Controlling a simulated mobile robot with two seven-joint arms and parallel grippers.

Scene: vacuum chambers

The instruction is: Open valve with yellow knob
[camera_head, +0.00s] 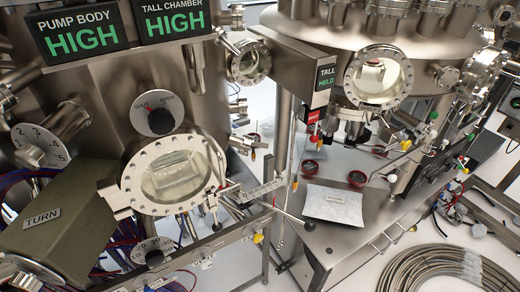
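Several small yellow knobs show, and I cannot tell which one is on the task's valve. One yellow knob (257,238) is at the lower middle, on the metal frame right of the near chamber's round window. Another small yellow part (405,145) is at the right, below the far chamber. Neither of my grippers is in view.
A grey bench (345,240) holds a white sheet (334,205). Coiled hoses (440,270) lie on the floor at right.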

